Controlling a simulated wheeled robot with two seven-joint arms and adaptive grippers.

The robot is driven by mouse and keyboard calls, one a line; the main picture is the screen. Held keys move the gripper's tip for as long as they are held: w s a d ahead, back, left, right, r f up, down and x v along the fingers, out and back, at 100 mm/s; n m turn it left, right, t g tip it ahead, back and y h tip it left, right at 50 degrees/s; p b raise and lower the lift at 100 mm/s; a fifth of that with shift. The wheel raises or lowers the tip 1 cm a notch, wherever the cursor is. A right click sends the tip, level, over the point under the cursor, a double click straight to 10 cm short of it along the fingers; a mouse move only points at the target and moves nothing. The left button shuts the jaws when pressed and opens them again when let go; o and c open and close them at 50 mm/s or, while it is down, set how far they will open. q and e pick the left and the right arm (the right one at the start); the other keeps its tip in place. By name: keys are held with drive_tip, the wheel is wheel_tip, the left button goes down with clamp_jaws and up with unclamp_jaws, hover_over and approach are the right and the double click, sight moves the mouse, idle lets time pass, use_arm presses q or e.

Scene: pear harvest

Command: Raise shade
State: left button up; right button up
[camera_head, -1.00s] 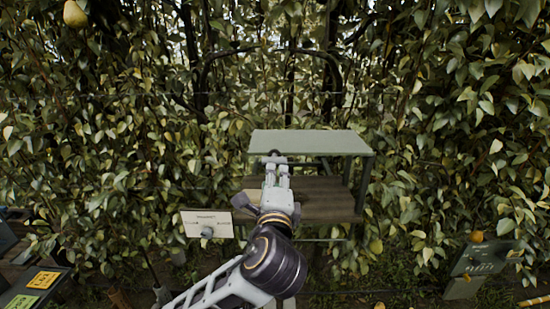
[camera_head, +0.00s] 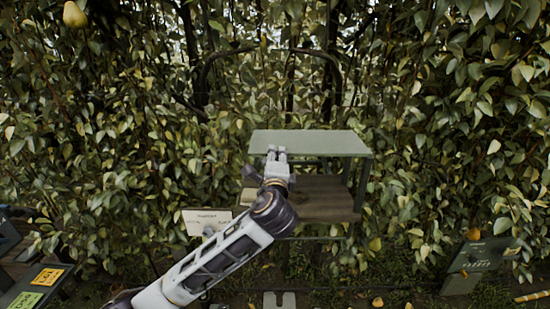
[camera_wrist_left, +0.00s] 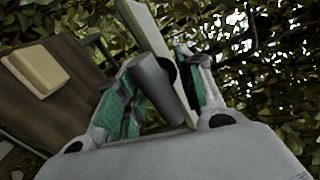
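The shade is a flat grey-green panel (camera_head: 315,143) over a wooden shelf stand; its pale edge also shows in the left wrist view (camera_wrist_left: 150,35). My left gripper (camera_head: 277,151) is at the panel's front edge, left of its middle. In the left wrist view my gripper (camera_wrist_left: 160,90) has its green-padded fingers spread on either side of a grey cylindrical handle (camera_wrist_left: 157,88) beside the panel. Whether both pads touch the handle is unclear. My right gripper is not in view.
The wooden shelf (camera_head: 325,198) lies below the panel; a pale block (camera_wrist_left: 37,68) rests on it. A white sign (camera_head: 205,222) stands at the left, a dark sign (camera_head: 480,258) at the right. Dense foliage is behind. A pear (camera_head: 74,14) hangs at upper left.

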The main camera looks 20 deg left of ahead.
use_arm(q)
drive_tip(key=shift+w+a, duration=0.1)
drive_tip(key=shift+w, duration=0.15)
clamp_jaws()
idle(0.5)
